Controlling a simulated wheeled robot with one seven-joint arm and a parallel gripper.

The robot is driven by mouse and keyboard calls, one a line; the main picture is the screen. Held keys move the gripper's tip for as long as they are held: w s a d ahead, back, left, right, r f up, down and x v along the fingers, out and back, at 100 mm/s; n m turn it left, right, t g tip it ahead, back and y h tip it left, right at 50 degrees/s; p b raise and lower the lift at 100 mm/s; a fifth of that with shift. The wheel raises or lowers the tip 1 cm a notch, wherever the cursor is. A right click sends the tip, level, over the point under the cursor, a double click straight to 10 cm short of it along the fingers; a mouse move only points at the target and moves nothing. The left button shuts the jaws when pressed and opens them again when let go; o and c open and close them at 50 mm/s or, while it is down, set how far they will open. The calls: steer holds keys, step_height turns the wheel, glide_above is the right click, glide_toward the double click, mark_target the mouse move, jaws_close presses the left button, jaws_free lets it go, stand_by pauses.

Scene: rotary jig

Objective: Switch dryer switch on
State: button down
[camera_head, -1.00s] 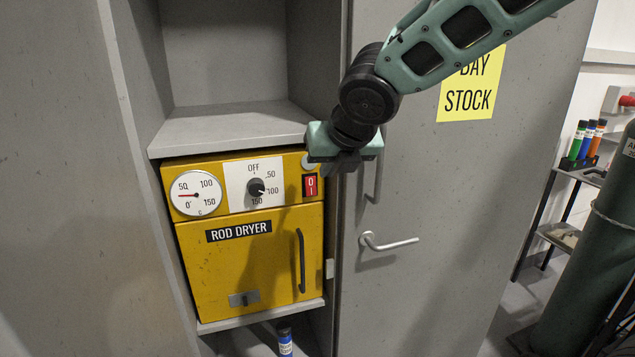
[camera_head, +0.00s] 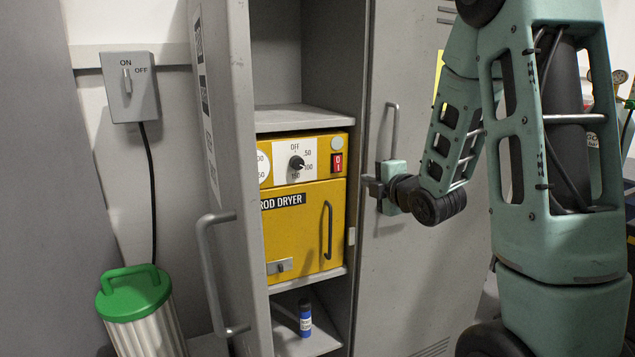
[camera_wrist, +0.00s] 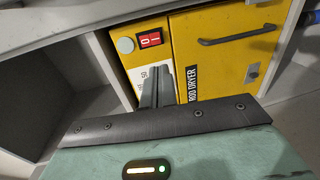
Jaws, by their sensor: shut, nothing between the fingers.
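The yellow rod dryer (camera_head: 304,225) stands on a shelf in an open grey locker. Its red rocker switch (camera_head: 337,162), marked 0 and I, is at the right of its front panel, below a round pale lamp. The switch also shows in the wrist view (camera_wrist: 150,39); I cannot tell which side is pressed. The black dial (camera_head: 297,162) points near 100. My gripper (camera_head: 371,187) is shut and empty, just right of the dryer and a little lower than the switch. In the wrist view, the shut fingers (camera_wrist: 156,88) point towards the panel, apart from the switch in the picture.
An open locker door (camera_head: 228,130) stands left of the dryer. A closed door with a handle (camera_head: 392,130) is behind my gripper. A wall box marked ON and OFF (camera_head: 129,86) hangs at left above a green-lidded canister (camera_head: 135,290). A blue tube (camera_head: 305,318) stands below the dryer.

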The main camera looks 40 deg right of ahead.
mark_target(339, 170)
steer(key=shift+s, duration=0.3)
steer(key=shift+w+r, duration=0.1)
steer(key=p+x, duration=0.6)
steer(key=x, duration=0.7)
steer(key=shift+w+d+r+p, duration=0.1)
steer(key=shift+d+r+p, duration=0.1)
steer(key=shift+p, duration=0.2)
steer(key=shift+w+f, duration=0.2)
steer(key=shift+w, duration=0.1)
steer(key=b, duration=0.1)
steer(key=f+b, duration=0.1)
steer(key=b, duration=0.1)
steer(key=shift+w+d+t+h, duration=0.15)
steer(key=shift+w+t+h, duration=0.05)
steer(key=shift+t+h, duration=0.1)
steer(key=shift+r+p, duration=0.4)
steer(key=shift+p, duration=0.15)
steer(key=shift+f, duration=0.1)
